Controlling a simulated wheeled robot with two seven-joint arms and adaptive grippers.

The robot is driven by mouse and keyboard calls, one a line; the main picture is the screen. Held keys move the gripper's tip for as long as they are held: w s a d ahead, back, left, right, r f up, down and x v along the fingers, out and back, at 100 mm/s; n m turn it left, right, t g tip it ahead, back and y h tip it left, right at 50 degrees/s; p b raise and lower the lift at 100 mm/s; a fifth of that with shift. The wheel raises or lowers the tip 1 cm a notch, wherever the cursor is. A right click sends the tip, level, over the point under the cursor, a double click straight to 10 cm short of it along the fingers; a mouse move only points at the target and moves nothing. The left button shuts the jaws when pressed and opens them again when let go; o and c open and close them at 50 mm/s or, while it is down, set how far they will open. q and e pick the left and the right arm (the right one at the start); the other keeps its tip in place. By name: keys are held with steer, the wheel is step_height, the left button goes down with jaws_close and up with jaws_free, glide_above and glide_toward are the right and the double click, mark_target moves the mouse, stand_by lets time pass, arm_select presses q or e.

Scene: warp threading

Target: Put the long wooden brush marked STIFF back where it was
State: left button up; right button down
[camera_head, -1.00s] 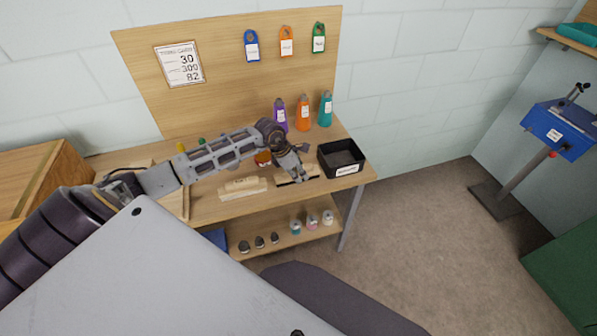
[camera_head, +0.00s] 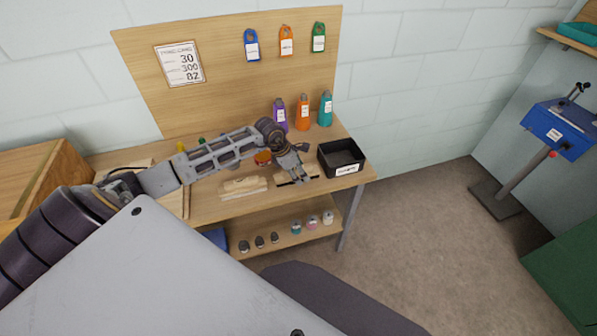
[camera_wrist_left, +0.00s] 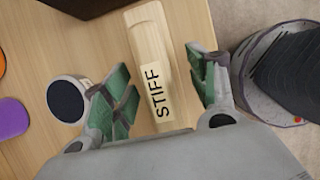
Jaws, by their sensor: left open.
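The long wooden brush marked STIFF (camera_wrist_left: 150,50) lies on the bench top, its label facing up, in the left wrist view. My left gripper (camera_wrist_left: 160,92) is open, with a green-padded finger on each side of the brush; a gap shows beside the fingers, so it is not clamped. In the head view my left gripper (camera_head: 296,177) is low over the bench near its front edge and hides most of this brush; dark bristles show beside the fingers. My right gripper is in neither view.
Another pale wooden brush (camera_head: 243,187) lies left of the gripper, its label unreadable. A black tray (camera_head: 341,158) stands close to the right. Purple, orange and teal bottles (camera_head: 303,113) stand behind. A lower shelf (camera_head: 262,252) holds several small items.

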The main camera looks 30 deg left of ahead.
arm_select(q)
steer(key=shift+v, duration=0.9)
steer(key=v, duration=0.2)
steer(key=shift+s+a+r, duration=0.1)
steer(key=shift+a+r, duration=0.05)
steer(key=shift+r, duration=0.1)
steer(key=shift+v, duration=2.45)
steer(key=shift+s+a+r+b, duration=0.2)
steer(key=shift+r+b, duration=0.1)
steer(key=shift+r, duration=0.35)
steer(key=shift+s+r, duration=0.15)
steer(key=shift+r, duration=0.45)
steer(key=shift+a, duration=0.1)
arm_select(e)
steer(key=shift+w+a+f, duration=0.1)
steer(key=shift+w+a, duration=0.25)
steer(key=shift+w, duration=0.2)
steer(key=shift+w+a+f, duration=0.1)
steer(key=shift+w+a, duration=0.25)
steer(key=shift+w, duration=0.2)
